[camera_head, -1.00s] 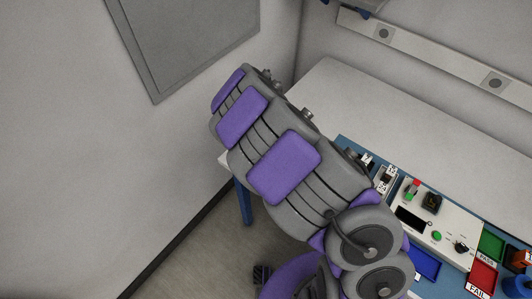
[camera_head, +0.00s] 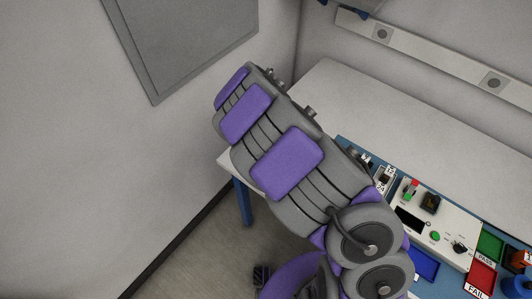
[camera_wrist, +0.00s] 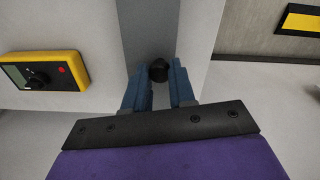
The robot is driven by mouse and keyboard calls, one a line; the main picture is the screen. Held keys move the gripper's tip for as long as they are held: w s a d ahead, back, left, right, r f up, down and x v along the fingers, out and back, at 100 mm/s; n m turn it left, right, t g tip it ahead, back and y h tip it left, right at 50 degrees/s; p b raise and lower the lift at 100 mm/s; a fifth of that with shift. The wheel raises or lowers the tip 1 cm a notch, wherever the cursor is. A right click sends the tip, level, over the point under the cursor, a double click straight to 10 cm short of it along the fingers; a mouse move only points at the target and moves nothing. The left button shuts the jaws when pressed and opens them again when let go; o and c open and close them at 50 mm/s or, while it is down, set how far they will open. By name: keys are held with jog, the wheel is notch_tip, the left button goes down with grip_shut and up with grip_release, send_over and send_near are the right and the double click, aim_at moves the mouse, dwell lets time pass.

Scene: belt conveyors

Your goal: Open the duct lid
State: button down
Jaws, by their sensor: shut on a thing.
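In the wrist view a darker grey strip, which looks like the duct lid (camera_wrist: 150,28), runs up the picture between lighter surfaces. A small black knob (camera_wrist: 159,71) stands on its lower part. My gripper (camera_wrist: 160,84) has its two blue fingers on either side of this knob and is shut on it. The strip's lower end is hidden behind the fingers and the dark gripper bar. In the head view my arm hides the gripper, and I cannot make out the lid there.
A yellow-framed box (camera_wrist: 42,71) with a dial is left of the fingers. In the head view a white workbench (camera_head: 340,95) stands right of my arm, with a control panel (camera_head: 432,220), a green bin (camera_head: 490,244) and a red bin (camera_head: 481,277). A grey panel (camera_head: 185,40) hangs on the wall.

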jog(key=shift+w+d+r+g+y+p, duration=0.15)
jog(key=shift+w+r+g+y+p, duration=0.25)
jog(key=shift+g+y+p, duration=0.15)
jog(key=g+y+p, duration=0.1)
jog(key=w+d+g+y, duration=0.1)
jog(key=shift+w+r+g+p, duration=0.1)
jog(key=shift+r+g+p, duration=0.25)
jog(key=shift+r+p, duration=0.05)
jog(key=shift+w+d+g+y+p, duration=0.45)
jog(key=shift+g+y, duration=0.25)
jog(key=shift+g, duration=0.15)
jog(key=shift+w+d+g+y+p, duration=0.45)
jog(key=shift+g+y, duration=0.2)
jog(key=shift+g, duration=0.25)
jog(key=shift+w+d+g+y+p, duration=0.35)
jog(key=shift+w+g+y+p, duration=0.15)
jog(key=shift+g+y, duration=0.3)
jog(key=shift+w+d+f+g, duration=0.1)
jog(key=shift+g, duration=0.15)
jog(key=c, duration=0.9)
grip_release()
jog(key=shift+c, duration=0.2)
